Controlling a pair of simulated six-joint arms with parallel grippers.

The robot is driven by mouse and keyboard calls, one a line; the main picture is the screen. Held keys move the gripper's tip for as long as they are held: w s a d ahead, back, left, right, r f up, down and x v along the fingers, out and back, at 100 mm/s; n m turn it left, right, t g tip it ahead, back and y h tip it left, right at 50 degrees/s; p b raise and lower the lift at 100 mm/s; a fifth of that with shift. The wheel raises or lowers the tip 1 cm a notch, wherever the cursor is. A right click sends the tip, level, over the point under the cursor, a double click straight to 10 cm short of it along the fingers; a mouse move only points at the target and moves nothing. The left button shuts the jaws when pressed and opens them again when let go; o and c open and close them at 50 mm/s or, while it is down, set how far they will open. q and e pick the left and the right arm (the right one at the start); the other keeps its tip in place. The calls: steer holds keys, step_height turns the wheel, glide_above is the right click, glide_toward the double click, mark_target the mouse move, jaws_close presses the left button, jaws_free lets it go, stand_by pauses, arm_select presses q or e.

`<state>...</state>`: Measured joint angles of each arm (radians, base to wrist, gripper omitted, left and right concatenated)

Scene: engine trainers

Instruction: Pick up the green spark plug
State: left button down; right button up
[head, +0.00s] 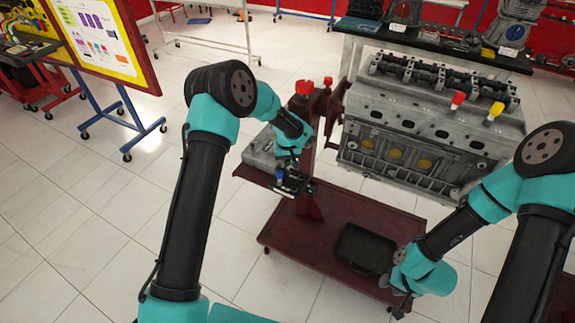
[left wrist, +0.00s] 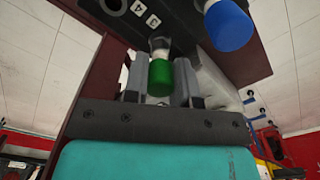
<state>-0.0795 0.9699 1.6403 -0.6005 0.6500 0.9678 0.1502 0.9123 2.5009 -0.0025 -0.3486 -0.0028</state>
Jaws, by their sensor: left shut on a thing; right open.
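The green spark plug (left wrist: 160,78) sits between the two fingers of my left gripper (left wrist: 160,88) in the left wrist view. The gripper is shut on it. The plug's pale upper part lies against a dark holder block (left wrist: 105,12) with holes and number labels; I cannot tell whether it is still seated there. In the head view my left gripper (head: 291,184) is at the grey tray on the red stand, and the plug is mostly hidden. My right gripper (head: 400,297) is open and empty, low by the cart's right end.
A blue plug (left wrist: 228,25) is close beside the green one. The engine block (head: 420,130) hangs on the red stand, with a red plug (head: 457,99) and yellow plug (head: 494,112) on it. A black tray (head: 365,248) lies on the red cart base (head: 290,238).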

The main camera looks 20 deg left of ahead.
arm_select(q)
step_height(320, 180, up, 3)
steer(key=shift+r, duration=0.1)
steer(key=s+d+r, duration=0.1)
steer(key=s+d, duration=0.3)
steer(key=s, duration=1.1)
steer(key=shift+s+d, duration=0.2)
steer(key=shift+r, duration=0.1)
